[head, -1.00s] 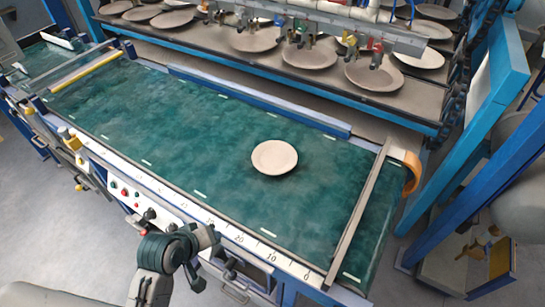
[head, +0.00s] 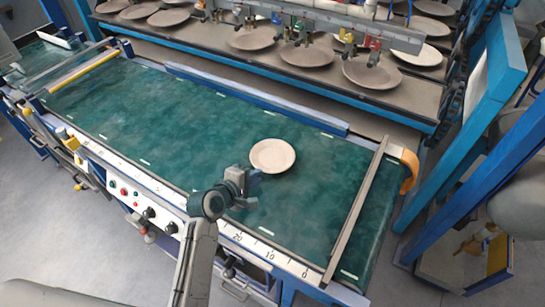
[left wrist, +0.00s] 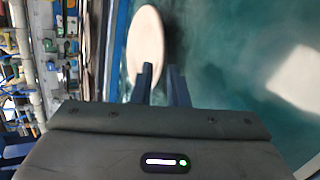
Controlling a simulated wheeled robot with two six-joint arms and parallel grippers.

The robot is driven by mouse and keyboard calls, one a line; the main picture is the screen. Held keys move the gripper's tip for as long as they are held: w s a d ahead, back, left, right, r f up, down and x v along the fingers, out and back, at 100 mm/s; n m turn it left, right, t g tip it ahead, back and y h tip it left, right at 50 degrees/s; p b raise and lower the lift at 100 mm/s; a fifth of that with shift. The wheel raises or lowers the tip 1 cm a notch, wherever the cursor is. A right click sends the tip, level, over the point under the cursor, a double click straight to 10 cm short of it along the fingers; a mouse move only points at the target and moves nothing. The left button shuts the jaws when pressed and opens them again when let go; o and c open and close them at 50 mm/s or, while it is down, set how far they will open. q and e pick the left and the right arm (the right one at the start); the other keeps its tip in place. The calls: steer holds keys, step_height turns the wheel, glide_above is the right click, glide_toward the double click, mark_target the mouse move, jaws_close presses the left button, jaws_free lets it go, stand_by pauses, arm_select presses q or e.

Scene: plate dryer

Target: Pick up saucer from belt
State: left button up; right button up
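A pale beige saucer (head: 273,155) lies on the green belt (head: 170,105), nearer its right end. My left gripper (head: 254,190) is over the belt, just below and left of the saucer in the head view, and apart from it. In the left wrist view, the saucer (left wrist: 147,42) shows as a narrow oval beyond the two blue fingers (left wrist: 162,84). The fingers are apart with belt visible between them, and nothing is held. My right gripper is not in view.
A low bar (head: 357,212) crosses the belt to the right of the saucer. A blue rail (head: 255,102) runs along the far side. Behind it, several plates stand on dryer shelves under a grey beam (head: 330,22). The belt left of the saucer is clear.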

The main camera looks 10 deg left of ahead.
mark_target(265, 172)
arm_select(q)
steer(key=shift+p+x, duration=0.8)
steer(key=shift+x, duration=2.05)
steer(key=shift+s+a+f, duration=0.1)
jaws_close()
